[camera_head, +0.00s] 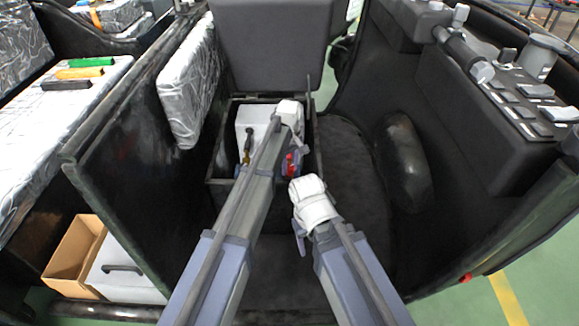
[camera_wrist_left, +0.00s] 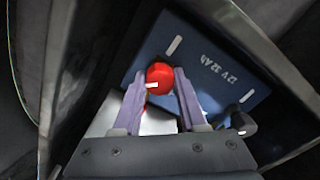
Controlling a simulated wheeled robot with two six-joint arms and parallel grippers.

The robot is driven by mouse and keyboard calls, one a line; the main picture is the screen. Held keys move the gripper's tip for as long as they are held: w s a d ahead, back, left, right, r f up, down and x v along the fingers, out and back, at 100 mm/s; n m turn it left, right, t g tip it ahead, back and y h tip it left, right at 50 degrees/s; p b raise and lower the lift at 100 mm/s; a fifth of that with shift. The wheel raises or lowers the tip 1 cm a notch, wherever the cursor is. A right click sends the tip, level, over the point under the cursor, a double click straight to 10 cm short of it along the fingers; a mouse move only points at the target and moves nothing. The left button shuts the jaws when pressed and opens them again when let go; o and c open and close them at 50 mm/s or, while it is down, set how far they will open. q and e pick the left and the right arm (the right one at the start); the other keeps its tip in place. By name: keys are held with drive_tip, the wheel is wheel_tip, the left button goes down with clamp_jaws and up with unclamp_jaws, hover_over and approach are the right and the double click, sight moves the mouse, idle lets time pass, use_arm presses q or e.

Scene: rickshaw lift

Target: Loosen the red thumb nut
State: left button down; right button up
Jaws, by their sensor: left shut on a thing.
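The red thumb nut (camera_wrist_left: 159,74) is between the two purple fingers of my left gripper (camera_wrist_left: 160,82), which is shut on it. A red shaft or lower part shows below it. A blue battery (camera_wrist_left: 210,60) marked 12V 32Ah lies behind the nut. In the head view the red nut (camera_head: 291,160) shows small beside my left gripper (camera_head: 291,168), inside the open black box (camera_head: 214,183). My right gripper (camera_head: 300,238) hangs below its white wrist, in front of the box; its fingers are mostly hidden.
The box's grey lid (camera_head: 270,45) stands raised behind it. A white case (camera_head: 252,125) is inside the box at the left. A black knob (camera_wrist_left: 243,123) is near the battery's edge. Dark side walls flank the arms, with clear floor (camera_head: 350,200) to the right.

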sight(289, 166)
use_arm(q)
drive_tip(key=shift+n, duration=0.8)
drive_tip(key=shift+c, duration=2.2)
unclamp_jaws()
wheel_tip(289, 166, up, 8)
drive_tip(key=p, duration=0.8)
drive_tip(key=shift+f, duration=0.1)
